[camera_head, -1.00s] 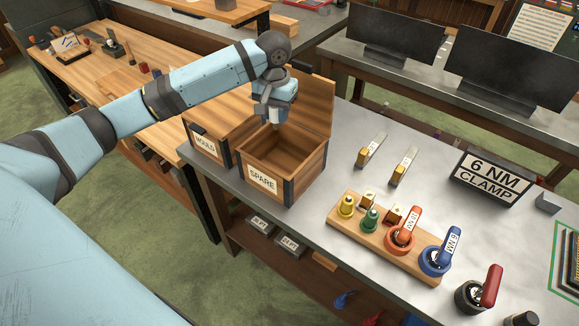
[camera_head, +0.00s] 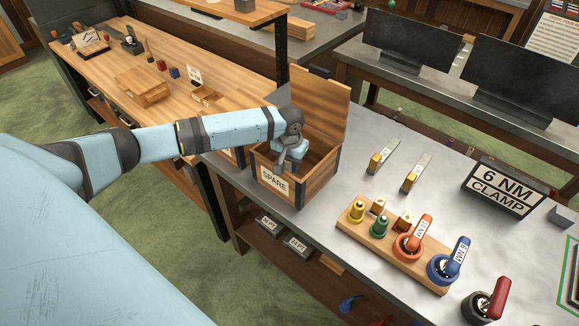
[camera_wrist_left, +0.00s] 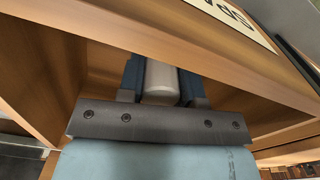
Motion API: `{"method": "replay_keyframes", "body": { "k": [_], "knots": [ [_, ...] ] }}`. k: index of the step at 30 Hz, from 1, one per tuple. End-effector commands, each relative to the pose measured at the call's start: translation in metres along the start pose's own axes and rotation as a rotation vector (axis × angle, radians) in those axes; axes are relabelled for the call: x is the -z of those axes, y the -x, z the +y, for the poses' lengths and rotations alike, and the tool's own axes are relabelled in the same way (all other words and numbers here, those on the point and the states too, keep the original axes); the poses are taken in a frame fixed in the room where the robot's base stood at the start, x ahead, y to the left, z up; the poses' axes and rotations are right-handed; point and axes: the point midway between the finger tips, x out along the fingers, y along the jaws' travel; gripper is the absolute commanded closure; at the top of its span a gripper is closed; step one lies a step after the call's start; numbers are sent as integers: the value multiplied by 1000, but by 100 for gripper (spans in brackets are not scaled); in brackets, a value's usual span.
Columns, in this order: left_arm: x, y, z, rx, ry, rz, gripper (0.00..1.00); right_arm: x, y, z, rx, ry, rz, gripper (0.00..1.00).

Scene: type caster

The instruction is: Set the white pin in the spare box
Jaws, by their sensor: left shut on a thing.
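The spare box (camera_head: 323,176) is a wooden box with a "SPARE" label on its front and its lid standing open at the back. My left gripper (camera_head: 281,166) reaches down into the open box. In the left wrist view, its blue fingers (camera_wrist_left: 160,76) are shut on the white pin (camera_wrist_left: 161,80), a pale rounded cylinder, beside the wooden walls of the box (camera_wrist_left: 140,30). The pin is hidden in the head view. Whether it touches the box floor cannot be told. My right gripper is not in view.
A wooden rack (camera_head: 392,252) with coloured pieces and ring-handled tools stands to the right on the grey bench. A "6 NM CLAMP" sign (camera_head: 504,187) and two metal strips with brass blocks stand behind it. The neighbouring box is mostly hidden by my arm.

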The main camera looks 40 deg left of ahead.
Motion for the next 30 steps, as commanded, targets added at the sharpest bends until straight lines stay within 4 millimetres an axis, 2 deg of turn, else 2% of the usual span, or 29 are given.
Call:
{"method": "replay_keyframes", "body": {
  "k": [4,14,15,18,26,30],
  "knots": [
    [0,-18,0,1,0,-1,100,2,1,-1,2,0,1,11],
    [0,-21,0,-1,0,0,100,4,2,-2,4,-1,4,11],
    [0,-22,0,-1,0,0,65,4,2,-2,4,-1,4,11],
    [0,-22,0,-1,-1,1,42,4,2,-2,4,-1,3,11],
    [0,-21,0,0,0,1,42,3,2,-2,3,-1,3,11],
    [1,-13,-1,0,0,2,42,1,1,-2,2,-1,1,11]
  ]
}}
